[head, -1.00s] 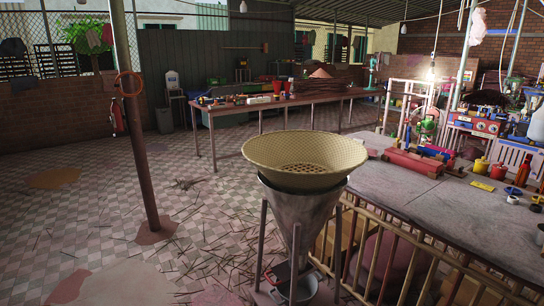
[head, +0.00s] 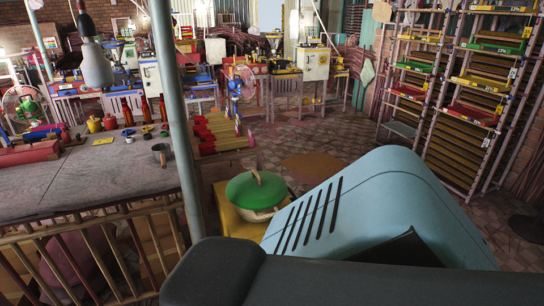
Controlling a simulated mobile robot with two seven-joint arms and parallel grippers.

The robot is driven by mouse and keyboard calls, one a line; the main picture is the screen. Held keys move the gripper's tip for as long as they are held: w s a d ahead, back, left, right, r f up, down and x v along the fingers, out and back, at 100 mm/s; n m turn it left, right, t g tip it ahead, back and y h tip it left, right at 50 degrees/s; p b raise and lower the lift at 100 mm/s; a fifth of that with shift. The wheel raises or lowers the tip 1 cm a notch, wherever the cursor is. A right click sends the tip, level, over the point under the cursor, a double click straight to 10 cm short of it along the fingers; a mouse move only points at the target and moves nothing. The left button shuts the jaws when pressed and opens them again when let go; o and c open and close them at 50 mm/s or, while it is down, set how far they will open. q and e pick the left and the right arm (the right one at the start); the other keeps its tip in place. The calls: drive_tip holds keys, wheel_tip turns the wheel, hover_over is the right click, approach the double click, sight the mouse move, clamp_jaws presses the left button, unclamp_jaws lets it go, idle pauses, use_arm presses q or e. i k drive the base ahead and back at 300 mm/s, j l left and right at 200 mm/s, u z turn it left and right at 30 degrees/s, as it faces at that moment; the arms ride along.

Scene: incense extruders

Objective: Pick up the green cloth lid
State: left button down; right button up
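The green cloth lid (head: 255,189) is in the lower middle of the head view. It is round and slightly domed, with a light brown strip-like handle standing up from its top. It covers a pale round container (head: 258,215), of which only the lower rim shows. The container sits on a yellow stand or box (head: 232,225). A large light-blue shape hides part of the area just right of the container. Neither of my grippers is in view, so nothing shows touching the lid.
A large light-blue slotted shape (head: 365,190) and a dark grey bar fill the lower right. A grey post (head: 176,110) stands left of the lid. A grey table (head: 90,178) with a bamboo railing lies left. Tall tray racks (head: 480,95) stand right. Patterned floor shows beyond the lid.

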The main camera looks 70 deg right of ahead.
sight(254, 189)
drive_tip(key=l+z, duration=0.1)
drive_tip(key=z, duration=2.05)
